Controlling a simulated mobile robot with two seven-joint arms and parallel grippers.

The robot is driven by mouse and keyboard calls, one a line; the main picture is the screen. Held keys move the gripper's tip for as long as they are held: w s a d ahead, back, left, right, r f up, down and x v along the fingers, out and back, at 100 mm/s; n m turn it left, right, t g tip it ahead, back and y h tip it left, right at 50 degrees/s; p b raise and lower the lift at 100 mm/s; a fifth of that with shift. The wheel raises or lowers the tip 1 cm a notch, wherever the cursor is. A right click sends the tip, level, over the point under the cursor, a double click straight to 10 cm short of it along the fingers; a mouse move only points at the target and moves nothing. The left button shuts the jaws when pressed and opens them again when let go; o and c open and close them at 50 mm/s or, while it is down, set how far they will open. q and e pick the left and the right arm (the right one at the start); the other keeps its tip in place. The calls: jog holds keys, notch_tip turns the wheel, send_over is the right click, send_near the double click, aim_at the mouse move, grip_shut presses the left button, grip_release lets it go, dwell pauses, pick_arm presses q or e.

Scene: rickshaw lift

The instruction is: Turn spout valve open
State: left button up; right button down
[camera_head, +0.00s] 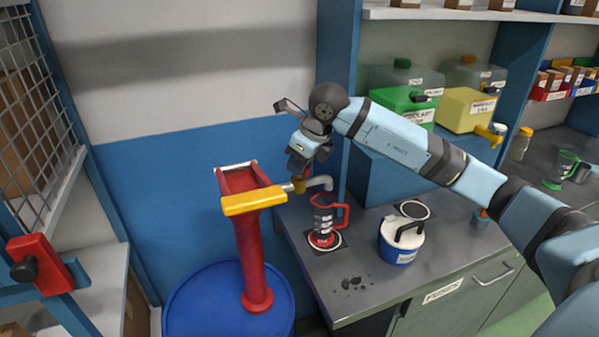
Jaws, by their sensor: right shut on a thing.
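The spout (321,184) is a grey pipe that sticks out to the right of a red stand with a yellow front bar and bends down. A brass-coloured valve (300,187) sits on the pipe near the stand. My right gripper (297,168) comes down over the valve from above and is shut on its handle, which is mostly hidden by the fingers. A clear jug (323,212) with a red handle and red base stands on the bench, below the spout's outlet. Whether liquid flows cannot be told. My left gripper is not in view.
The red stand (252,255) rises from a blue drum (200,305). A white and blue lidded container (401,242) stands on the bench (365,308) right of the jug. Green and yellow canisters (468,108) are behind my right arm. A mesh rack is at the left.

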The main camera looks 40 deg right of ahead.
jog(key=n+b, duration=0.1)
jog(key=n, duration=0.1)
jog(key=n+y+b, duration=0.1)
jog(key=n, duration=0.1)
jog(key=shift+w+d+n+g+y, duration=0.1)
jog(key=shift+n+g+y, duration=0.2)
jog(key=shift+g, duration=0.1)
jog(key=shift+n+g+y+b, duration=0.35)
jog(key=shift+n+b, duration=0.25)
jog(key=shift+n, duration=0.6)
jog(key=n+g, duration=0.1)
jog(key=n, duration=0.1)
jog(key=shift+n+b, duration=0.3)
jog(key=shift+n, duration=0.3)
jog(key=shift+g, duration=0.25)
jog(key=c, duration=1.1)
grip_release()
jog(key=shift+r, duration=0.1)
